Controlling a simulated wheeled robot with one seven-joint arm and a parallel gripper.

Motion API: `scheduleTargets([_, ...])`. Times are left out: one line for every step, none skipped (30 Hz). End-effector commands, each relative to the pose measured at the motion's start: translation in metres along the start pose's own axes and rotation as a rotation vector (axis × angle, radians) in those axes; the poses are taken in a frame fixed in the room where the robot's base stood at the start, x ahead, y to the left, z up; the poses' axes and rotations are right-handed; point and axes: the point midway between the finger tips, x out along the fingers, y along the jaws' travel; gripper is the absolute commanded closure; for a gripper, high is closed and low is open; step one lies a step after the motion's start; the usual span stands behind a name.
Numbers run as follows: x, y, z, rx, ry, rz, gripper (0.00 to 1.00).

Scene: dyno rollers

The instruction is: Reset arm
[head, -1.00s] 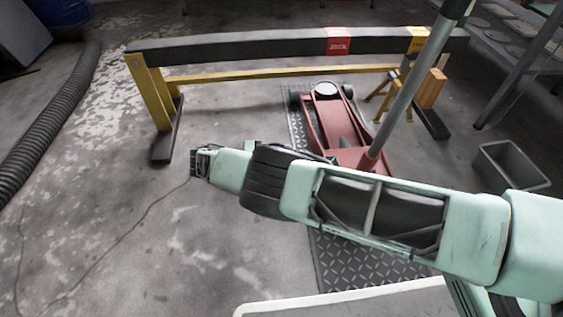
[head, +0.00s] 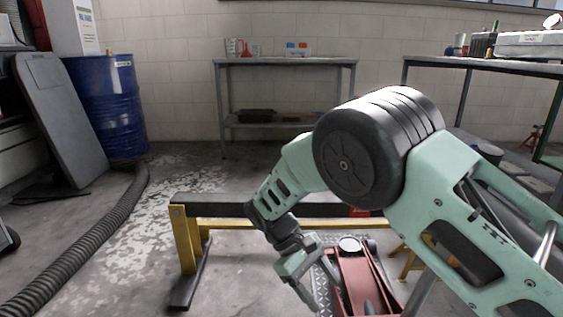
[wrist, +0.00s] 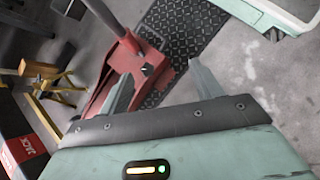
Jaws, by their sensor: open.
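My mint-green arm reaches in from the right in the head view and bends down at its black-banded joint. My gripper (head: 306,287) hangs at the end of it, pointing down above the floor by the red floor jack (head: 358,279). In the wrist view my gripper (wrist: 158,82) shows two fingers spread apart with nothing between them. The red jack (wrist: 124,65) lies below and beyond the fingers, apart from them.
A yellow-legged black beam (head: 226,210) stands behind my gripper. A tread-plate mat (wrist: 185,40) lies under the jack. A blue barrel (head: 105,105), a ribbed hose (head: 95,245) and a shelf table (head: 285,62) stand farther back.

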Motion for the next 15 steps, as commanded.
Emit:
scheduleTargets([-0.018, -0.004, 0.024, 0.002, 0.048, -0.043, 0.35])
scheduleTargets([-0.025, -0.007, 0.034, 0.004, 0.076, -0.065, 0.35])
scheduleTargets([-0.034, -0.012, 0.048, 0.005, 0.112, -0.093, 0.35])
scheduleTargets([-0.04, -0.016, 0.059, 0.006, 0.14, -0.113, 0.35])
scheduleTargets([-0.047, -0.02, 0.07, 0.007, 0.167, -0.132, 0.35])
scheduleTargets([-0.054, -0.026, 0.084, 0.009, 0.204, -0.154, 0.35])
scheduleTargets([-0.06, -0.03, 0.096, 0.011, 0.23, -0.171, 0.35])
scheduleTargets([-0.066, -0.035, 0.108, 0.013, 0.257, -0.186, 0.35])
scheduleTargets([-0.072, -0.041, 0.123, 0.016, 0.292, -0.203, 0.35])
scheduleTargets([-0.077, -0.046, 0.135, 0.018, 0.319, -0.215, 0.35])
scheduleTargets([-0.081, -0.051, 0.147, 0.022, 0.345, -0.227, 0.35])
scheduleTargets([-0.086, -0.057, 0.163, 0.027, 0.379, -0.239, 0.35])
scheduleTargets([-0.089, -0.062, 0.175, 0.03, 0.405, -0.246, 0.35])
scheduleTargets([-0.092, -0.066, 0.187, 0.035, 0.43, -0.253, 0.35])
scheduleTargets([-0.095, -0.072, 0.203, 0.041, 0.463, -0.26, 0.35])
